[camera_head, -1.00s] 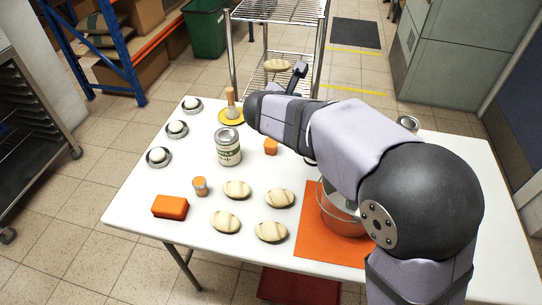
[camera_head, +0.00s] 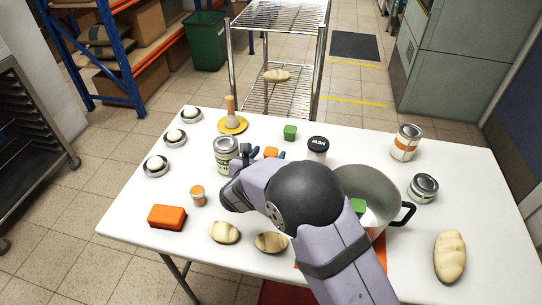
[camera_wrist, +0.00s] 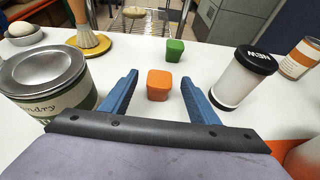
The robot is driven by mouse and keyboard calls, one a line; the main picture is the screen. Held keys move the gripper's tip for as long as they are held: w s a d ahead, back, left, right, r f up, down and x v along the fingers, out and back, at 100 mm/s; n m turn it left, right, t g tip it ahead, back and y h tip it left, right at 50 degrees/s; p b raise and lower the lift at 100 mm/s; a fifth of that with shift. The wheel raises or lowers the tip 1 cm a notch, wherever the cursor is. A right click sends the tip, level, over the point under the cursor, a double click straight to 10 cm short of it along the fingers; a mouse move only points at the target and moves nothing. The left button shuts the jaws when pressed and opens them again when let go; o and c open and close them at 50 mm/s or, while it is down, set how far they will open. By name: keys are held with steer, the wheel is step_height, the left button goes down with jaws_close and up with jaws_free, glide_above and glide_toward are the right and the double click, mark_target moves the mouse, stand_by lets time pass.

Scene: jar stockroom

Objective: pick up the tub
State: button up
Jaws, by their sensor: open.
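A white tub with a black lid (camera_head: 317,149) stands upright beyond my arm; it also shows at the right of the wrist view (camera_wrist: 243,80). My gripper (camera_head: 262,154) is open and empty, low over the table to the left of the tub. In the wrist view the blue fingers (camera_wrist: 157,76) stand apart, with an orange cube (camera_wrist: 158,88) seen in the gap just ahead of them. The tub is outside the right finger, not touching it. A large labelled tin (camera_wrist: 48,82) is close outside the left finger; the head view shows it too (camera_head: 227,150).
A small orange-topped cup (camera_head: 198,196) and an orange block (camera_head: 167,217) lie left. A green cube (camera_head: 290,132) and a brush on a yellow dish (camera_head: 232,125) are farther back. A big pot (camera_head: 375,185), tins (camera_head: 404,142) and a loaf (camera_head: 450,255) occupy the right.

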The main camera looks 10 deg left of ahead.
steer(key=shift+f, duration=0.3)
steer(key=shift+p+x, duration=0.65)
steer(key=shift+x, duration=3)
steer(key=shift+r, duration=0.15)
steer(key=c, duration=1.1)
